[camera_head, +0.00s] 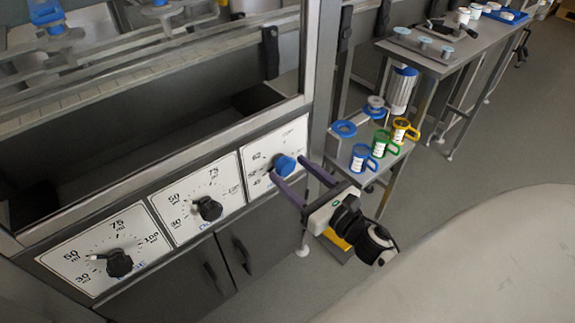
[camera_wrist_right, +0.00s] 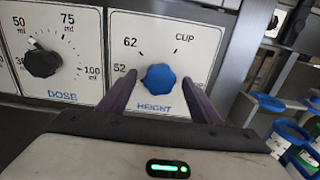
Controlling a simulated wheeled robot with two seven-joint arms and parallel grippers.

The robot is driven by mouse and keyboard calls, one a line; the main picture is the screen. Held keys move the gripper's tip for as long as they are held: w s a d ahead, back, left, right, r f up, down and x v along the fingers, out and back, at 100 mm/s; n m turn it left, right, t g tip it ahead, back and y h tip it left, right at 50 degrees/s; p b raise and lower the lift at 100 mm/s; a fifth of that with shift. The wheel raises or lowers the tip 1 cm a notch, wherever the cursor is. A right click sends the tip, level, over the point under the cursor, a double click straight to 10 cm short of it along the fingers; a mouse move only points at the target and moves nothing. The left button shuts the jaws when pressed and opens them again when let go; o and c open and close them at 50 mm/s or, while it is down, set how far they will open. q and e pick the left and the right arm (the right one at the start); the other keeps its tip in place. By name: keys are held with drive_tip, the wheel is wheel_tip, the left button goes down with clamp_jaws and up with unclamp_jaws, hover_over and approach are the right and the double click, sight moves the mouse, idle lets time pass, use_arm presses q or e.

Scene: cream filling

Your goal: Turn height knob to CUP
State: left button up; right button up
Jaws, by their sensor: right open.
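The blue height knob (camera_head: 286,165) sits on the right-hand white dial plate of the machine front. In the right wrist view the same knob (camera_wrist_right: 158,78) is in the middle, above the word HEIGHT. The CUP label (camera_wrist_right: 185,37) is up and right of it, with 62 and 52 to its left. Which mark the knob points to cannot be made out. My right gripper (camera_head: 288,172) is open, its two purple fingers on either side of the knob; whether they touch it is unclear. My left gripper is not in view.
Two black knobs, the DOSE knob (camera_wrist_right: 42,62) and another (camera_head: 119,262), sit on plates to the left. A metal post (camera_head: 322,80) stands right of the height plate. Blue, green and yellow mugs (camera_head: 382,143) stand on a small table at right.

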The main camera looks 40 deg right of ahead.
drive_tip(key=shift+w+a, duration=0.1)
drive_tip(key=shift+w, duration=1.15)
drive_tip(key=c, duration=1)
drive_tip(key=shift+c, duration=0.2)
